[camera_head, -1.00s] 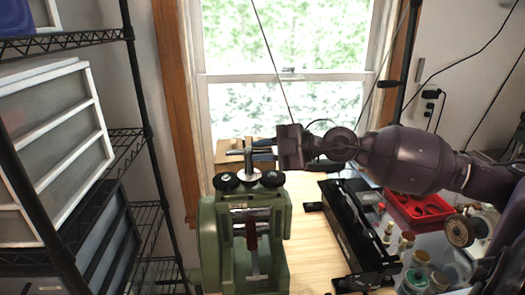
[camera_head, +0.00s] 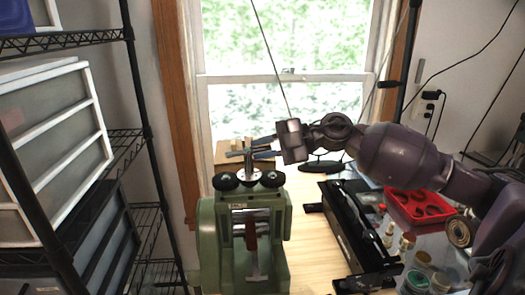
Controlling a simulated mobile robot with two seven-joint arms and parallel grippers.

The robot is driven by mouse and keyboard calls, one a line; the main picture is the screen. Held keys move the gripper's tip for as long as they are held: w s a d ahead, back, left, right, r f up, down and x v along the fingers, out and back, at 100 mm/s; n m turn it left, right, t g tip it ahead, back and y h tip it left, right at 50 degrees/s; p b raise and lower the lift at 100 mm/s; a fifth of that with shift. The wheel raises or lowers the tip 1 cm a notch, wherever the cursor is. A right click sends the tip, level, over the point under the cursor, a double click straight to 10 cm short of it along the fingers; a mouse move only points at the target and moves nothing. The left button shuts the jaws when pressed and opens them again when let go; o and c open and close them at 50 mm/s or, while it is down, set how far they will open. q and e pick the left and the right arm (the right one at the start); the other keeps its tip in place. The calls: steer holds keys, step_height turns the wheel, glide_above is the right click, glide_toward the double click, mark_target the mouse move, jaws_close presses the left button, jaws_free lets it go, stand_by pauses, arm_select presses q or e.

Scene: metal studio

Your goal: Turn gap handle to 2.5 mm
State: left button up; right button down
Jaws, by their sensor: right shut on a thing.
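The green rolling mill (camera_head: 212,235) stands upright on the wooden bench, with two black knobs on its top. The gap handle (camera_head: 246,158) is a metal T-bar on a round silver base above the mill's top. My right gripper (camera_head: 262,149) comes in from the right, with its fingers shut on the right part of the handle bar. The fingers hide some of that bar. Any gap scale is too small to read. My left gripper is not in view.
A black rack (camera_head: 350,235) and a red tray (camera_head: 418,207) lie right of the mill, with several small jars near the front. Black wire shelves (camera_head: 125,150) with white-framed drawers stand at the left. A window is behind. Some bare bench (camera_head: 312,245) lies between mill and rack.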

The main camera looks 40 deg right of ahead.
steer(key=n+g+y, duration=0.1)
steer(key=n+g, duration=0.1)
steer(key=w+n+g+y+b, duration=0.1)
steer(key=n+g, duration=0.1)
steer(key=g, duration=0.1)
steer(key=shift+d+f, duration=0.1)
steer(key=shift+d, duration=0.05)
steer(key=shift+w+f+n+g+y+b, duration=0.15)
steer(key=shift+w+n+g+b, duration=0.15)
steer(key=shift+n+g, duration=0.9)
steer(key=shift+w+n+g+y+b, duration=0.25)
steer(key=shift+n+g, duration=0.65)
steer(key=shift+g, duration=0.9)
steer(key=c, duration=1.4)
jaws_free()
steer(key=shift+o, duration=1.3)
steer(key=shift+a, duration=0.3)
steer(key=shift+d+r, duration=0.2)
steer(key=b+v, duration=0.2)
steer(key=v, duration=0.8)
steer(key=shift+d+r, duration=0.2)
steer(key=shift+d, duration=0.1)
